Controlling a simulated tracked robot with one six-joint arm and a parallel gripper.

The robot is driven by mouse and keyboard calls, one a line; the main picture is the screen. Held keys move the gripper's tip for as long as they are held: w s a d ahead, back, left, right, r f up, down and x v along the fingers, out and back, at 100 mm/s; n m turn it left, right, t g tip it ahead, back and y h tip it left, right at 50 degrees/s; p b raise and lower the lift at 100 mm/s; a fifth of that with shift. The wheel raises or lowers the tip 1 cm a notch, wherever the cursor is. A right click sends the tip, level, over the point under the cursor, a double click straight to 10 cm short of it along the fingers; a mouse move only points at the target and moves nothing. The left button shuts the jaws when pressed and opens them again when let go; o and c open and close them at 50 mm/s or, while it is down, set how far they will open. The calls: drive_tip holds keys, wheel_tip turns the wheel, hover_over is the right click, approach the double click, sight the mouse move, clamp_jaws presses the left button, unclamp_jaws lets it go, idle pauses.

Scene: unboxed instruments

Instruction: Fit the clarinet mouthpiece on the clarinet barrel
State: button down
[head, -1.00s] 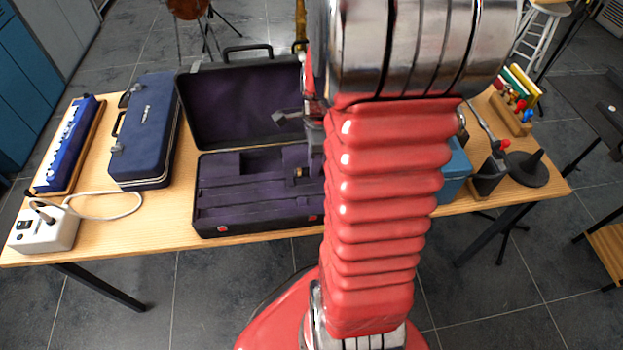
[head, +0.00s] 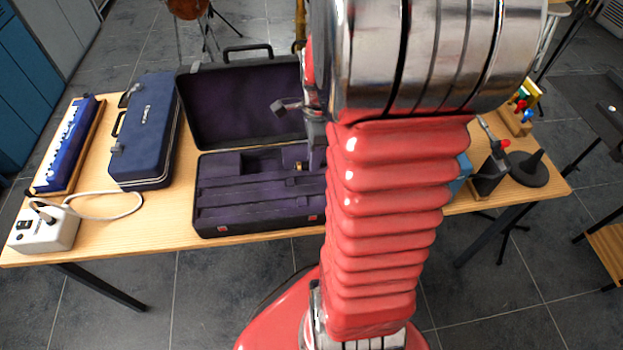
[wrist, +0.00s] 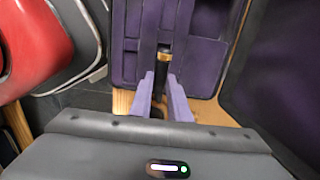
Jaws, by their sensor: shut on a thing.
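In the wrist view, my gripper (wrist: 160,76) is shut, its two pale purple fingers on either side of a slim black piece, which I take for the clarinet mouthpiece (wrist: 158,86). A gold-coloured band (wrist: 163,57) shows just beyond the fingertips, with a dark end past it; I cannot tell whether band and end belong to the held piece or to the barrel. In the head view the band shows as a small gold spot (head: 298,166) over the purple case interior. My arm hides most of the gripper there. I cannot make out the barrel separately.
The open black case (head: 260,228) with purple lining lies on the wooden table (head: 180,222), its lid raised behind. A blue case (head: 146,130), a blue keyboard instrument (head: 68,148) and a white socket box (head: 45,230) are left. A black stand (head: 527,170) is right.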

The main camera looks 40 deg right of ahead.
drive_tip(key=w+a+n, duration=0.1)
drive_tip(key=w+n, duration=0.1)
drive_tip(key=w+a+n, duration=0.2)
drive_tip(key=w+n, duration=0.1)
drive_tip(key=w+a+n, duration=0.1)
drive_tip(key=w+n, duration=0.1)
drive_tip(key=w, duration=0.1)
drive_tip(key=shift+w+a+r+n, duration=0.1)
drive_tip(key=shift+a+r+n, duration=0.1)
drive_tip(key=shift+a+n, duration=0.1)
drive_tip(key=w+a+n, duration=0.4)
drive_tip(key=a+n, duration=0.1)
drive_tip(key=w+a+n, duration=0.5)
drive_tip(key=a+n, duration=0.1)
drive_tip(key=w+a+n+g, duration=0.1)
drive_tip(key=w+a+n, duration=0.3)
drive_tip(key=a+n, duration=0.1)
drive_tip(key=shift+w+a+f+n+h, duration=0.2)
drive_tip(key=shift+w+a+n+h, duration=0.15)
drive_tip(key=shift+a, duration=0.35)
drive_tip(key=shift+w+a+n, duration=0.2)
drive_tip(key=shift+a+n, duration=0.05)
